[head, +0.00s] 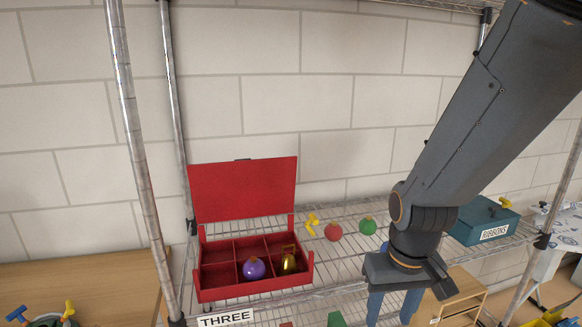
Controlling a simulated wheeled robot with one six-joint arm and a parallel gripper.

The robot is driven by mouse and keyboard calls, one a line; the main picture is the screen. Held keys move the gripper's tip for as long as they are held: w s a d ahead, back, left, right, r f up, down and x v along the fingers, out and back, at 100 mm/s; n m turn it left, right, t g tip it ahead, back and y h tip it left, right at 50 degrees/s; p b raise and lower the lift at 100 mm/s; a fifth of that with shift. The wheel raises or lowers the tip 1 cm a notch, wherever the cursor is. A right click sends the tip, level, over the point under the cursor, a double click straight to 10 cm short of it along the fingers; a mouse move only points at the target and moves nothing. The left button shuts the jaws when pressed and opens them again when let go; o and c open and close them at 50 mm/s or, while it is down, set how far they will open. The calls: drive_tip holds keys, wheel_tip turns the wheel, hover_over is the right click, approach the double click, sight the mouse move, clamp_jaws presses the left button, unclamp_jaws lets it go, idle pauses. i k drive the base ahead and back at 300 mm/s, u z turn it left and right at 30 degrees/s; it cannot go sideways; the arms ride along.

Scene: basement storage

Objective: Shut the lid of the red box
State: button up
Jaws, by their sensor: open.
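The red box (223,294) stands on the wire shelf in the head view, left of centre. Its lid (243,189) is up, standing nearly upright at the back of the box. The inside is split into compartments. A purple ball ornament (254,267) and a gold ornament (289,263) sit in front compartments at the middle and right. My gripper (393,308) is to the right of the box, pointing down near the shelf's front edge. Its two blue-grey fingers are apart, with nothing seen between them. The fingertips are near the bottom of the view.
A red ball (333,232), a green ball (368,226) and a yellow piece (312,223) lie on the shelf right of the box. A teal box labelled RIBBONS (483,228) stands farther right. A metal post (138,150) rises left of the box.

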sight(245, 187)
drive_tip(key=u, duration=2.55)
drive_tip(key=k, duration=0.5)
drive_tip(key=z, duration=1.2)
